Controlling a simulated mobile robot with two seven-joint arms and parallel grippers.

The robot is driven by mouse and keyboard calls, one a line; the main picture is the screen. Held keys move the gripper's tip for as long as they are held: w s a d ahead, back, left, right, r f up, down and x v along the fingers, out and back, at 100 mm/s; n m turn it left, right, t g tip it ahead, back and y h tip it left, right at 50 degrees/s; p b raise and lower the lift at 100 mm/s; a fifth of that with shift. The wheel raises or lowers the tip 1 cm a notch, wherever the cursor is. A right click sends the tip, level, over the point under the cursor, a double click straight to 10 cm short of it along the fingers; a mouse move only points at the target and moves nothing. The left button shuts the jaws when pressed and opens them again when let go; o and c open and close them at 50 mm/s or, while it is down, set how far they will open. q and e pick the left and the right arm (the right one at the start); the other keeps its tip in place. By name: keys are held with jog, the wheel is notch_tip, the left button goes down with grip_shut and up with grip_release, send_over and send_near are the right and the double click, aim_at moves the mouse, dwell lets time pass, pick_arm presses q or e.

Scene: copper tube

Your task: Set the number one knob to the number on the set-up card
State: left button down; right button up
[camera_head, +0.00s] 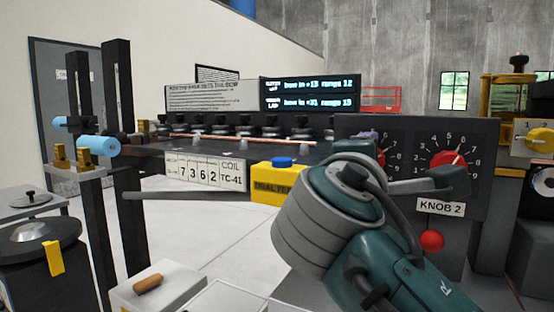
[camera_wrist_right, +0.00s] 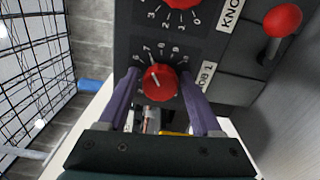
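The knob 1 dial (camera_wrist_right: 160,83) is red with a white pointer line and a ring of numerals. In the wrist view the line leans up and left; I cannot surely read its numeral. In the head view my right wrist hides most of knob 1. A white card (camera_head: 205,172) on the bench front reads 7 3 6 2, COIL TC-41. My left gripper is not in view.
The red knob 2 (camera_head: 448,162) sits right of knob 1 on the dark panel, above its label (camera_head: 441,208). A red ball handle (camera_head: 432,240) hangs below. A yellow box (camera_head: 273,190) with a blue button stands left of my arm. Posts rise at left.

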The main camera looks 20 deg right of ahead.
jog(key=shift+o, duration=0.9)
jog(key=b+v, duration=0.1)
jog(key=v, duration=0.9)
